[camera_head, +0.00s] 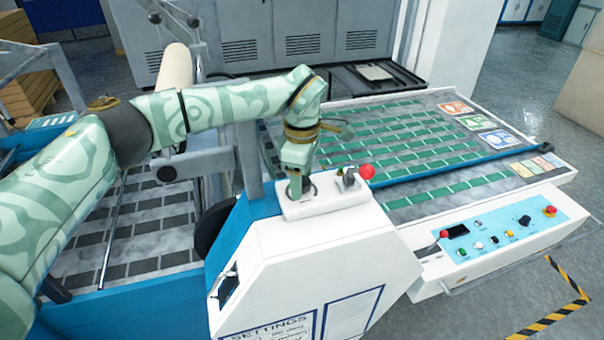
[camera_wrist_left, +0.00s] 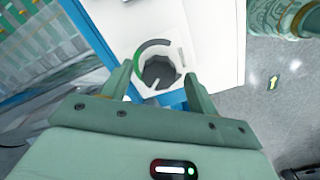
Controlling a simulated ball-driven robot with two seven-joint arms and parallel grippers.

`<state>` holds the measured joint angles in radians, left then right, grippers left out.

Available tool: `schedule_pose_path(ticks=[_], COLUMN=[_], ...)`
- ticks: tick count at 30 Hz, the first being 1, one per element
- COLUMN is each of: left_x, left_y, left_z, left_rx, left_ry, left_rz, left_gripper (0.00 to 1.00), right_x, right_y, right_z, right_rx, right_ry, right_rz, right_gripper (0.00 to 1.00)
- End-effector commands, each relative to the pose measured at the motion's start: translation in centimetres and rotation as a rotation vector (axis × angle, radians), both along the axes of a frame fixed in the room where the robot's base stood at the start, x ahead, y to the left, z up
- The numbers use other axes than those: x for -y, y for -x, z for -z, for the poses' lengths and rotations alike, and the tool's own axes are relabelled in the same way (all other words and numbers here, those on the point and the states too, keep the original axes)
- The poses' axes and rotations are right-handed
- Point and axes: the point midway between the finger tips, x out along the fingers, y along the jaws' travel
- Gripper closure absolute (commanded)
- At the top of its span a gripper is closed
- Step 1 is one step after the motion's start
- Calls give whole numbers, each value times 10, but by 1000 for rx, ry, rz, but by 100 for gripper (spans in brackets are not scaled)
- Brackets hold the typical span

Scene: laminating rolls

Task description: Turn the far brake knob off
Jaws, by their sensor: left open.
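A dark, many-sided brake knob (camera_wrist_left: 160,72) sits in a white plate with a round dial scale, with a green part at the scale's left. In the wrist view, my left gripper (camera_wrist_left: 157,76) is open, with one finger on each side of the knob; I cannot tell whether they touch it. In the head view, my left gripper (camera_head: 297,188) points down onto the white control box (camera_head: 325,203) on top of the machine and hides most of this knob. My right gripper is not in view.
A red ball-topped lever (camera_head: 366,171) and a small grey knob (camera_head: 348,178) stand close right of my gripper. A blue control panel (camera_head: 510,228) with buttons is at the right. The laminating bed (camera_head: 400,140) with green patches lies behind; grey cabinets (camera_head: 300,35) stand further back.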

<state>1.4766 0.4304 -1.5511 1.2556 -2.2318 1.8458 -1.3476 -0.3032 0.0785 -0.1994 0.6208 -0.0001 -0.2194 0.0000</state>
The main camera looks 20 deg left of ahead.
Motion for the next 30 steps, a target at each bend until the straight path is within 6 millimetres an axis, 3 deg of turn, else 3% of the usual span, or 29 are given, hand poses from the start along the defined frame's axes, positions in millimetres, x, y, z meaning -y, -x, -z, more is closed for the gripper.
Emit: schedule_pose_path(ticks=[4, 5, 9, 20, 30], left_x=[0, 0, 0, 0, 0], left_y=[0, 0, 0, 0, -1], left_z=[0, 0, 0, -1, -2], left_rx=[0, 0, 0, 0, 2], left_ry=[0, 0, 0, 0, 1], left_rz=[0, 0, 0, -35, -251], left_gripper=[40, 46, 85, 85, 85], right_x=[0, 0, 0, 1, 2], right_y=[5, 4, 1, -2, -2], right_z=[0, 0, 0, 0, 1], right_rx=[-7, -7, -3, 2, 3], right_ry=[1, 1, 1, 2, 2], right_rz=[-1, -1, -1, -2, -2], right_gripper=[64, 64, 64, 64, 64])
